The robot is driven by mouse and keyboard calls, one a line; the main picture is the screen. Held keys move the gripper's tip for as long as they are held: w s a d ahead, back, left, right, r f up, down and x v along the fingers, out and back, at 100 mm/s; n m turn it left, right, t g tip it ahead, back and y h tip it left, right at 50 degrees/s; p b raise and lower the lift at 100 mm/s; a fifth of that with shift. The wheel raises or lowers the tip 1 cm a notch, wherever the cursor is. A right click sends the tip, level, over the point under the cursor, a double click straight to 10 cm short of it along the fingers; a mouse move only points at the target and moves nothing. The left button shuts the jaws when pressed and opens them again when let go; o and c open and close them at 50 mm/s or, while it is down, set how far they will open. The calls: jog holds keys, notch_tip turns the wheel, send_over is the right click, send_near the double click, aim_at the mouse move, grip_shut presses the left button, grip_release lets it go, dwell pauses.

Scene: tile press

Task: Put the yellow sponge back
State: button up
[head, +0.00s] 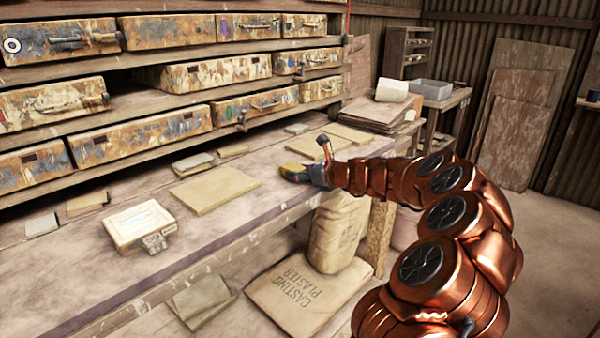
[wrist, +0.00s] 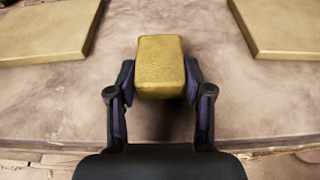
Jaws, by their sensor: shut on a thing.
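The yellow sponge (wrist: 160,68) is a small block between the fingers of my gripper (wrist: 160,85) in the wrist view. My gripper is shut on it, with a finger on each side. In the head view my gripper (head: 310,176) is over the front part of the workbench (head: 245,215), and the sponge (head: 294,170) shows as a small yellow patch at its tip. I cannot tell whether the sponge touches the bench top or is just above it.
A flat tan tile (head: 214,190) lies left of my gripper; more flat tiles (head: 348,134) lie behind it. A pale box (head: 139,224) stands at the left. Shelves of worn drawers (head: 140,135) line the back. Plaster bags (head: 305,290) lie below the bench.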

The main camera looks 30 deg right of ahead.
jog(key=o, duration=1.1)
jog(key=shift+s+d+r, duration=0.1)
jog(key=shift+s+r, duration=0.1)
jog(key=v, duration=1.1)
jog(key=shift+s+p, duration=0.25)
jog(key=shift+p, duration=0.15)
